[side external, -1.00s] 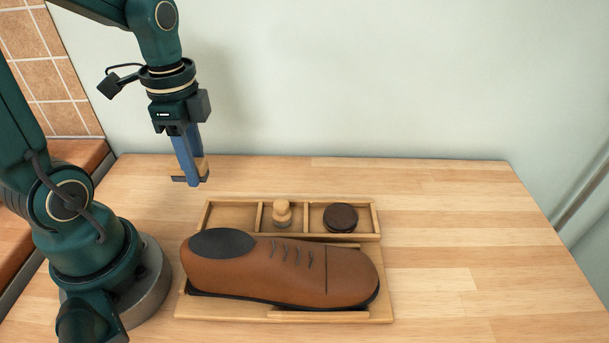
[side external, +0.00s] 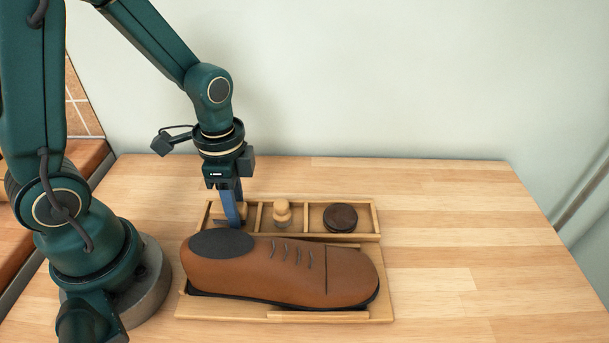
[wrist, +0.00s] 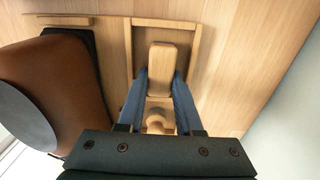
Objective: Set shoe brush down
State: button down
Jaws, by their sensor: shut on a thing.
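The shoe brush, a light wooden block (wrist: 161,62), is between the blue fingers of my gripper (side external: 230,217), which is shut on it. In the wrist view, the brush lies within the outline of the tray's end compartment. In the side view, it is at the left compartment of the wooden tray (side external: 376,222), mostly hidden by the fingers. I cannot tell whether it touches the compartment floor. Its bristles are not clearly visible.
A brown shoe (side external: 290,270) lies on a board just in front of the tray. A wooden knobbed dauber (side external: 282,211) stands in the middle compartment, close to the gripper. A dark round tin (side external: 340,217) is in the right compartment. The table's right side is clear.

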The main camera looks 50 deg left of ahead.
jog(key=shift+f, duration=0.1)
jog(key=c, duration=0.9)
grip_release()
jog(key=shift+o, duration=0.2)
jog(key=s+d+r+n+t, duration=0.1)
jog(key=s+r+n+t, duration=0.1)
jog(key=r+n, duration=0.2)
jog(key=s+d+r+n+t, duration=0.1)
jog(key=r+n, duration=0.4)
jog(key=r, duration=0.5)
jog(key=s+t, duration=0.1)
jog(key=t, duration=0.1)
jog(key=shift+s+t, duration=0.15)
jog(key=shift+t, duration=0.15)
jog(key=shift+r, duration=0.1)
